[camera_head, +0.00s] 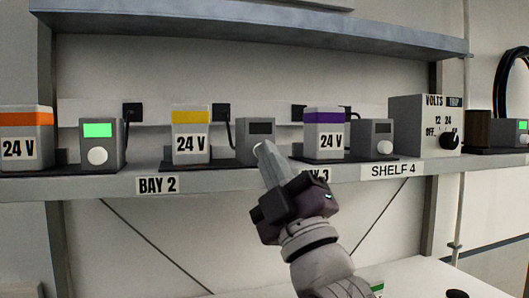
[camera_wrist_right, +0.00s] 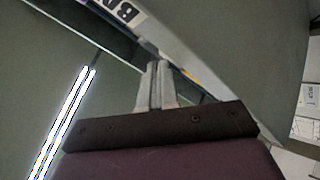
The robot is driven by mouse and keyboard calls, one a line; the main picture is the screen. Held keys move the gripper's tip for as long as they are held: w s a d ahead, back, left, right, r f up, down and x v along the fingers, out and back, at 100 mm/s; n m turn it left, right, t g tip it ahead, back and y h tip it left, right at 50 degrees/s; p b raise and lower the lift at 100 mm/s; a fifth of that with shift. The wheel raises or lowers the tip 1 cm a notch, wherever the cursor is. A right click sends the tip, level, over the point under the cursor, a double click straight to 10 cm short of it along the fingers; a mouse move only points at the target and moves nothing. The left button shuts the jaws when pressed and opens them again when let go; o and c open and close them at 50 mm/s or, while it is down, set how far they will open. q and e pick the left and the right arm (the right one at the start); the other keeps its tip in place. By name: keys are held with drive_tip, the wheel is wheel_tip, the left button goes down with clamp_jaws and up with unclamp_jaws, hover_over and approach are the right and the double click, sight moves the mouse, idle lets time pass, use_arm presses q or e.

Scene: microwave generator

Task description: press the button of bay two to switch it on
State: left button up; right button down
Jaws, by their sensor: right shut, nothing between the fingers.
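The bay two unit is a grey box (camera_head: 260,128) with a dark display, next to a yellow-banded 24 V block (camera_head: 191,135), above the BAY 2 label (camera_head: 157,185). Its button is hidden behind my fingertips in the head view. My right gripper (camera_head: 262,148) is shut and empty, its tips over the lower front of that box; I cannot tell whether they touch it. In the right wrist view the closed fingers (camera_wrist_right: 155,70) point at the shelf edge, beside part of a label (camera_wrist_right: 128,12). My left gripper is not in view.
On the left, an orange-banded block (camera_head: 27,133) stands beside a box with a green lit display (camera_head: 97,130). On the right are a purple-banded block (camera_head: 323,135), a dark-display box (camera_head: 375,135) and a VOLTS knob box (camera_head: 420,125). An upper shelf (camera_head: 250,30) runs above.

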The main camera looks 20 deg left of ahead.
drive_tip(key=shift+w+a, duration=0.3)
drive_tip(key=shift+w, duration=0.15)
idle(0.9)
drive_tip(key=shift+s+d+f+b, duration=0.2)
drive_tip(key=shift+s+d+b, duration=0.25)
drive_tip(key=shift+b, duration=0.6)
drive_tip(key=shift+s, duration=0.1)
drive_tip(key=s+d+b, duration=0.2)
drive_tip(key=s+b, duration=0.1)
drive_tip(key=s+d+b, duration=0.1)
drive_tip(key=s+b, duration=0.1)
drive_tip(key=shift+d, duration=0.1)
